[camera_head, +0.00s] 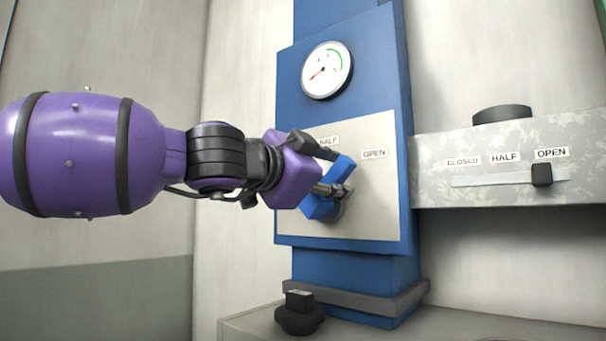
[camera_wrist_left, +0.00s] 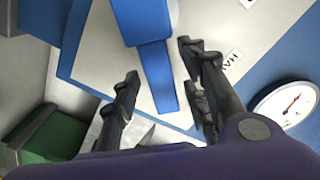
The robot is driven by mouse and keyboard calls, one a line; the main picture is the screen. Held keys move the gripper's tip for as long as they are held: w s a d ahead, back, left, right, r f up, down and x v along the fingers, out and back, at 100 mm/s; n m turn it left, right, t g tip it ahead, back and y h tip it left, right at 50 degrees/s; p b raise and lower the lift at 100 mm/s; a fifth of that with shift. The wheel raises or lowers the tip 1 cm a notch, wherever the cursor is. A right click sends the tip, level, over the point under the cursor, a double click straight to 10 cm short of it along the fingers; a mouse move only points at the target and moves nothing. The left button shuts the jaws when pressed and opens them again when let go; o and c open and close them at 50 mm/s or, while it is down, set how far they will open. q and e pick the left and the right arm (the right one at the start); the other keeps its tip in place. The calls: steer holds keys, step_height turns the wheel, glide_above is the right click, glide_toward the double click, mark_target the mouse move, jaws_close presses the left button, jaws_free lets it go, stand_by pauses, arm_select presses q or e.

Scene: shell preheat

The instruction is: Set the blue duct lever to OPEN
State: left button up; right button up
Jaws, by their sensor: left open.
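The blue duct lever (camera_head: 343,168) is on a pale plate on the blue duct. Its arm points up and slightly right, between the HALF label (camera_head: 328,141) and the OPEN label (camera_head: 374,153). My left gripper (camera_head: 338,173) is open, with one finger on each side of the lever. In the left wrist view the lever (camera_wrist_left: 157,78) runs between the two spread fingers, with a visible gap on at least the left side. The gripper partly hides the lever and its pivot in the head view. The CLOSED label of this plate is hidden. My right gripper is not in view.
A round gauge (camera_head: 327,70) is above the plate. To the right, a grey slider panel (camera_head: 480,195) has its black knob (camera_head: 542,174) under OPEN. A black knob-like object (camera_head: 299,314) stands on the ledge below. A green box (camera_wrist_left: 55,135) shows in the wrist view.

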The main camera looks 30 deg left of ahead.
arm_select(q)
steer(key=s, duration=1)
steer(key=shift+a, duration=0.35)
